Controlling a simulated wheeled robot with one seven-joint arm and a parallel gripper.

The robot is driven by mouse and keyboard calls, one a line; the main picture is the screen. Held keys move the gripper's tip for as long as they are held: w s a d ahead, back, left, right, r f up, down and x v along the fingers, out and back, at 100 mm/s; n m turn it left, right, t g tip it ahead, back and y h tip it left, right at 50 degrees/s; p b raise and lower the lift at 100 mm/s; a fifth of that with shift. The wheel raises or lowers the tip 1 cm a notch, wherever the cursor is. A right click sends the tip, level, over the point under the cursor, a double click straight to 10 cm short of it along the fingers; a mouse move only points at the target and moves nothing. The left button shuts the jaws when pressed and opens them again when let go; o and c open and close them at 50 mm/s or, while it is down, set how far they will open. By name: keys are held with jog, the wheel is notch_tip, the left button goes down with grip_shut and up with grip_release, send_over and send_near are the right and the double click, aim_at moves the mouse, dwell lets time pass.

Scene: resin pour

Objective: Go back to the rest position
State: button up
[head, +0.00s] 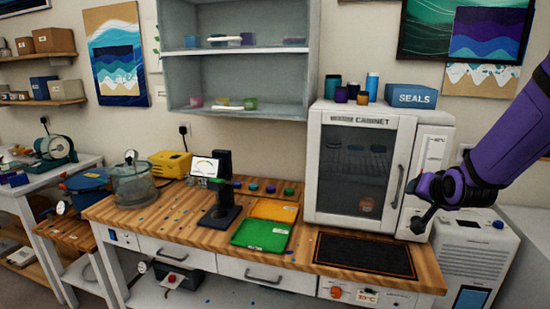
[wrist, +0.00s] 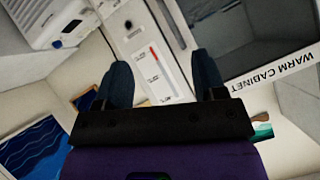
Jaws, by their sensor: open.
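My gripper (head: 422,212) is at the right of the head view, at the end of my purple arm, in front of the right side of the warm cabinet (head: 312,165). In the wrist view my gripper (wrist: 163,78) shows two dark fingers spread apart with nothing between them. Behind the gap is the cabinet's white control panel (wrist: 160,72) with a red strip. The cabinet door looks closed, with dim items behind its dark glass.
The wooden bench (head: 150,222) bears a green tray (head: 262,235), a yellow tray (head: 274,209), a black stand (head: 220,213), a glass chamber (head: 133,185) and a dark mat (head: 365,254). A white floor unit (head: 480,255) stands right of the bench. An open wall shelf (head: 240,112) hangs above.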

jog(key=s+a+r+n+g, duration=0.2)
jog(key=s+r, duration=0.2)
jog(key=s, duration=0.6)
jog(key=s+a+r+n+g+y, duration=0.1)
jog(key=s+a+r+n+g, duration=0.1)
jog(key=s, duration=0.8)
jog(key=s+a+r+n+g, duration=0.2)
jog(key=s+r, duration=0.4)
jog(key=s, duration=0.4)
jog(key=shift+s+a+r, duration=0.2)
jog(key=shift+a+r, duration=0.15)
jog(key=shift+a, duration=0.4)
